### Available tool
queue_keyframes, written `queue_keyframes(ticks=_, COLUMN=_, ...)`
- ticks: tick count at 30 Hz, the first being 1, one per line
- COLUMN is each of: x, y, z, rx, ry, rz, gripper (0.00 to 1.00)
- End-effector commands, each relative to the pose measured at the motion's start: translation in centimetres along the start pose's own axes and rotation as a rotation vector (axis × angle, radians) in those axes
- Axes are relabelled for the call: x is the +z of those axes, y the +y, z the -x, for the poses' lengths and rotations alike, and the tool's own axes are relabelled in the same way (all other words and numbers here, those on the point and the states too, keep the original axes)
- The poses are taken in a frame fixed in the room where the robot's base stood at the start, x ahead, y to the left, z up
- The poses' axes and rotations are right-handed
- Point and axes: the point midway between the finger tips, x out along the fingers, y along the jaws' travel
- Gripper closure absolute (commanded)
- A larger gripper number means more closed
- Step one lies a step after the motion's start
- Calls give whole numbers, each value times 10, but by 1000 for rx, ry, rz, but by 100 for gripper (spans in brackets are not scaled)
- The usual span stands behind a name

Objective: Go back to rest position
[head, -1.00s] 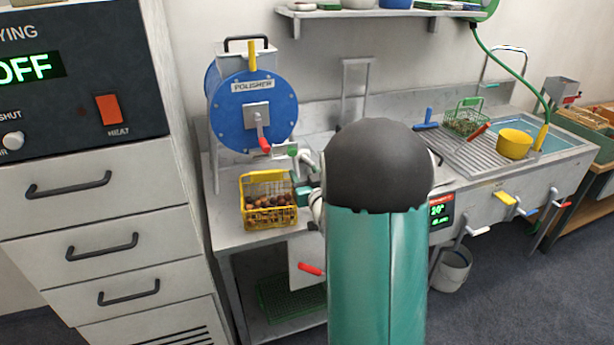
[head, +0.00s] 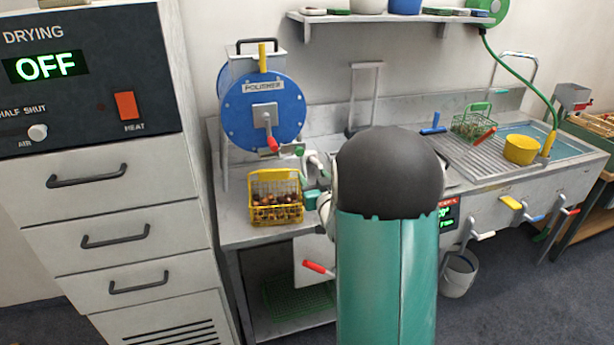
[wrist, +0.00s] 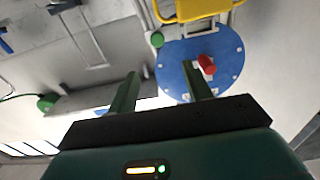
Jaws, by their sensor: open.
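My gripper shows in the wrist view (wrist: 162,88) with its two green fingers apart and nothing between them. In the head view a teal part of my gripper (head: 312,199) is just right of the yellow basket (head: 276,214), at about the same height in the picture; I cannot tell whether they touch. The basket stands on the steel counter and holds several brown chestnuts (head: 272,200). My arm's dark and teal links hide the counter behind them. The yellow basket also shows at the top edge of the wrist view (wrist: 200,10).
The blue polisher (head: 245,112) with a red handle stands behind the basket. A drying cabinet (head: 120,205), display OFF, is at left. A sink (head: 556,142), a green basket (head: 472,125) and a yellow pot (head: 521,150) are at right. A bucket (head: 459,277) stands below.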

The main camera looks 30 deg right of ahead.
Motion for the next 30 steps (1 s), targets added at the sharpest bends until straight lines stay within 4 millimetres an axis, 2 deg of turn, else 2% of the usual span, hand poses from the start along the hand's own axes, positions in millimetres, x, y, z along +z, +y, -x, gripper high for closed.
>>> queue_keyframes(ticks=7, x=-1, y=-1, z=-1, rx=0, ry=-2, rz=0, gripper=50)
queue_keyframes(ticks=10, x=-6, y=-7, z=0, rx=2, ry=-22, rz=4, gripper=50)
queue_keyframes(ticks=16, x=-34, y=-45, z=20, rx=11, ry=-161, rz=20, gripper=50)
queue_keyframes(ticks=20, x=-50, y=-75, z=49, rx=9, ry=-290, rz=32, gripper=50)
queue_keyframes(ticks=23, x=-59, y=-98, z=78, rx=-2, ry=-392, rz=39, gripper=50)
queue_keyframes(ticks=26, x=-65, y=-120, z=112, rx=-20, ry=-495, rz=47, gripper=50)
queue_keyframes(ticks=30, x=-69, y=-148, z=168, rx=-60, ry=-642, rz=61, gripper=50)
